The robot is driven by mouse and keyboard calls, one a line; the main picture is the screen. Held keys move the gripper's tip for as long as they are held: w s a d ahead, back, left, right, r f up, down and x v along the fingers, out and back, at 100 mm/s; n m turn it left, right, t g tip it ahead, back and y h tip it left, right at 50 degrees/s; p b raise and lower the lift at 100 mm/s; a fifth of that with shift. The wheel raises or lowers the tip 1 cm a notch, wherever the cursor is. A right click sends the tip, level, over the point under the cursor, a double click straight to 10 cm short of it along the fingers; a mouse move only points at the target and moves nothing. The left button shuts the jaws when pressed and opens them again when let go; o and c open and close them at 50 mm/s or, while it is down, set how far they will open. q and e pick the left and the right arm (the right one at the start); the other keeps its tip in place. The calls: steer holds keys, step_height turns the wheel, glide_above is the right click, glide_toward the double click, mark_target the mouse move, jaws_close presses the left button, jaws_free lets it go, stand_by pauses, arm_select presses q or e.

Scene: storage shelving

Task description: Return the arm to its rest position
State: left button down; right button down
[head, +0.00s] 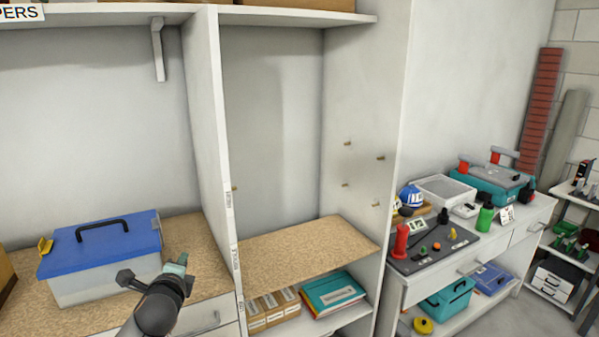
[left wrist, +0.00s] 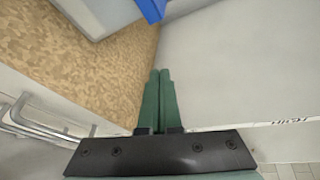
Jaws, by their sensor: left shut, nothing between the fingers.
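My left gripper (head: 178,264) is in the lower left of the head view, in front of the shelf unit and just right of the blue-lidded box. In the left wrist view its two green fingers (left wrist: 159,98) are together, with nothing between them. The fingers point toward the corner where the cork-coloured shelf surface meets the white upright panel. They look apart from the box. My right gripper is not in view.
The clear box with a blue lid (head: 103,241) stands on the cork-topped counter (head: 197,245). A white upright panel (head: 208,120) divides the shelving. The cork shelf (head: 296,249) to its right is bare. A tool-covered workbench (head: 490,245) stands at the right.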

arm_select(q)
steer(key=s+d+f+n+g+h, duration=0.1)
steer(key=s+d+f+n+g, duration=0.25)
steer(key=s+f, duration=0.45)
steer(key=s+d+f+n+g+h, duration=0.1)
steer(key=s+d+f+n+g, duration=0.15)
steer(key=s+f+n, duration=0.55)
steer(key=s+d+f+n+g+h, duration=0.1)
steer(key=s+d+n+g, duration=0.15)
steer(key=s, duration=0.95)
steer(key=s+d+f+n+g+h, duration=0.1)
steer(key=s+n+g, duration=0.2)
steer(key=s, duration=0.9)
steer(key=w+d+f+t+h, duration=0.1)
steer(key=w+d+f+t, duration=0.1)
steer(key=f, duration=0.3)
steer(key=w+d+f+t+h, duration=0.1)
steer(key=w+d+f+t, duration=0.1)
steer(key=f+t, duration=0.2)
steer(key=shift+w+d+f+p, duration=0.3)
steer(key=shift+w+f, duration=0.05)
steer(key=shift+f, duration=0.5)
